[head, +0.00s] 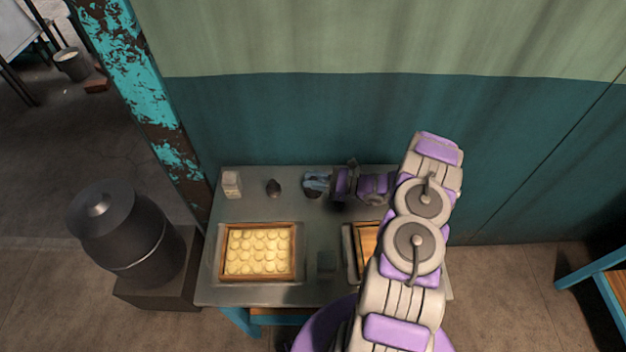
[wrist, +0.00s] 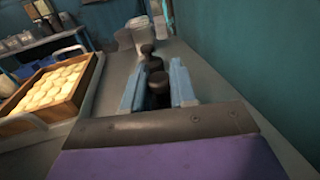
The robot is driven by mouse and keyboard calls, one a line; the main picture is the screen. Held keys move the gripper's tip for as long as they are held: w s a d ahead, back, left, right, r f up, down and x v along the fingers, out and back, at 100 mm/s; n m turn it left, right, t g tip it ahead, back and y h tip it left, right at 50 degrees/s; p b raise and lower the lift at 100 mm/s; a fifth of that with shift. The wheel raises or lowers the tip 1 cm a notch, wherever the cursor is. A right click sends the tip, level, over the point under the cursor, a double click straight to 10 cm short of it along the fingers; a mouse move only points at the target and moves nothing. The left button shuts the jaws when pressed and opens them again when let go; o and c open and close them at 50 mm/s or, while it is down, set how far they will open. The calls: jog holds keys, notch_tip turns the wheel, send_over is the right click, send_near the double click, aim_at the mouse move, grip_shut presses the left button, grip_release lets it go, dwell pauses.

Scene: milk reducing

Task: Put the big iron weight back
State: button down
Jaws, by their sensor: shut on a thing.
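My gripper (head: 308,182) reaches left over the back of the metal table, its two pale blue fingers on either side of a dark iron weight. The wrist view shows this weight (wrist: 157,91) between the fingers (wrist: 156,78), with a knob on top. In the head view the held weight (head: 312,194) is mostly hidden under the fingers. I cannot tell whether it touches the table. A second dark weight (head: 273,187) stands apart to its left; it shows beyond the fingertips in the wrist view (wrist: 147,53).
A white carton-like object (head: 232,184) stands at the table's back left corner. A wooden tray of pale round pieces (head: 258,279) lies at the front left. The wall borders the table's back.

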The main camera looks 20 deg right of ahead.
jog(key=shift+d, duration=0.15)
jog(key=c, duration=1.3)
grip_release()
jog(key=shift+d, duration=0.1)
jog(key=o, duration=0.4)
jog(key=shift+a, duration=0.4)
